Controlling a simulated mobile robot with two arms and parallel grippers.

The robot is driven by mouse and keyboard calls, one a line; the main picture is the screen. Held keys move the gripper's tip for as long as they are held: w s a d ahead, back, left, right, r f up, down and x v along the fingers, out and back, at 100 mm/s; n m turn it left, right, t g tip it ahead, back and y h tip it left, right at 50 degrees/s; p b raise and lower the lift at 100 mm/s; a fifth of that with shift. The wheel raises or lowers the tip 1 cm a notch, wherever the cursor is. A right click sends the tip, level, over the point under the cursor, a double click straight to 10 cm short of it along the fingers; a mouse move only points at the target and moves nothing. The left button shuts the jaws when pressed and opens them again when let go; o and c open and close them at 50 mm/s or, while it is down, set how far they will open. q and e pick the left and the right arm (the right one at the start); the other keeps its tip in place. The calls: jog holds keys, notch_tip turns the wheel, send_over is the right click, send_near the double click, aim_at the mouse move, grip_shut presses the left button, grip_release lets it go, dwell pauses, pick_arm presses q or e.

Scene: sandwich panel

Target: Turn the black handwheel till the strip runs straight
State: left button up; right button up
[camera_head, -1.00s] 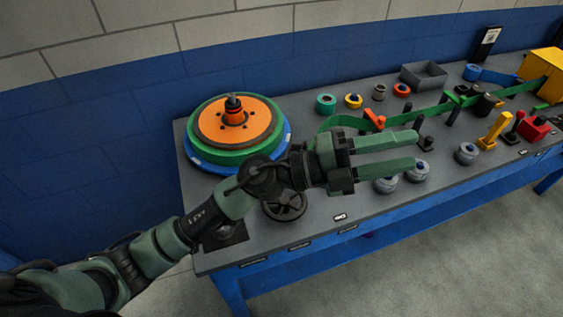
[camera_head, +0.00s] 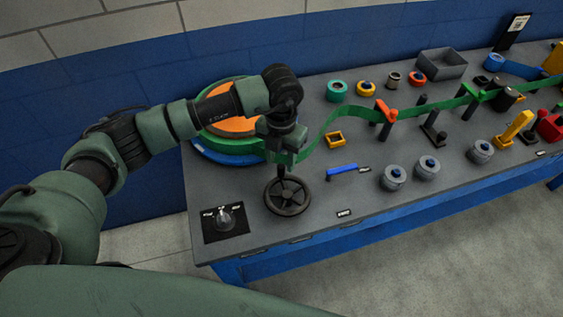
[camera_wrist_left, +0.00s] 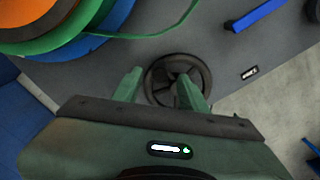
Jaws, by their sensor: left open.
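The black handwheel (camera_head: 287,197) stands at the near left edge of the bench. My left gripper (camera_head: 284,158) points down just above and behind it, its fingers partly hidden in the head view. In the left wrist view the gripper (camera_wrist_left: 160,80) is open; one finger is beside the handwheel (camera_wrist_left: 163,92) rim, the other in front of its spokes. I cannot tell whether they touch. The green strip (camera_head: 440,107) curves from the green and orange reel (camera_head: 228,125), partly hidden by my arm, towards posts on the right. My right gripper is not in view.
A dial plate (camera_head: 224,219) lies left of the handwheel. A grey bin (camera_head: 442,63) stands at the back. The bench front edge is close.

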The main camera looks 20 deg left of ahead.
aim_at(281, 166)
pick_arm(q)
jog(key=shift+f+p, duration=0.35)
jog(key=shift+f, duration=1.4)
jog(key=shift+c, duration=0.2)
grip_shut()
